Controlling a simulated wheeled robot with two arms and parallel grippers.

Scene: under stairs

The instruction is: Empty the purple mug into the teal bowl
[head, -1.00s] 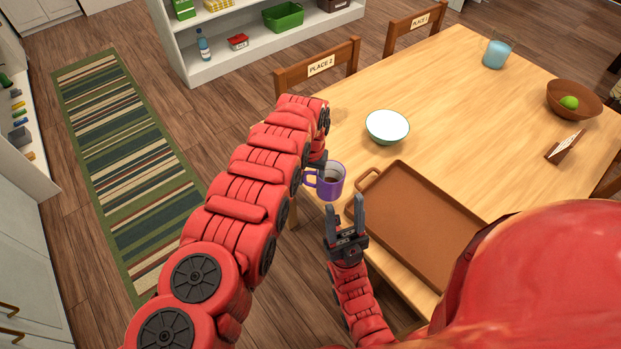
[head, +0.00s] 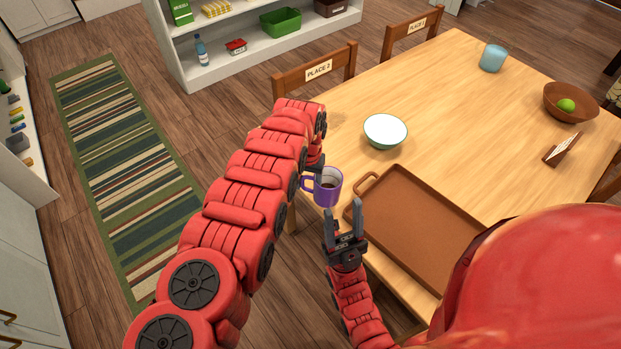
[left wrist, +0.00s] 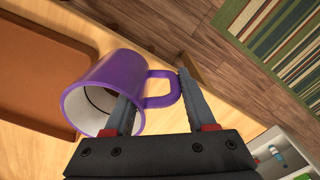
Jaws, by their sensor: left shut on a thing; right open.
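The purple mug (head: 328,188) is upright in the head view, at the table's left corner, with something dark inside. My left gripper (head: 314,169) is shut on it at the handle side. In the left wrist view the mug (left wrist: 105,85) has its handle between the two fingers (left wrist: 158,105), and one finger overlaps its rim. The teal bowl (head: 385,131), pale inside with a teal rim, stands on the table to the mug's upper right, apart from it. Its inside looks empty. My right gripper (head: 343,218) is open and empty, just below the mug in the picture.
A brown tray (head: 420,225) lies on the table (head: 450,110) right of the mug. A blue cup (head: 492,58), a brown bowl (head: 557,111) with a green fruit and a small sign (head: 563,149) stand farther off. Two chairs are at the far side. Table around the teal bowl is clear.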

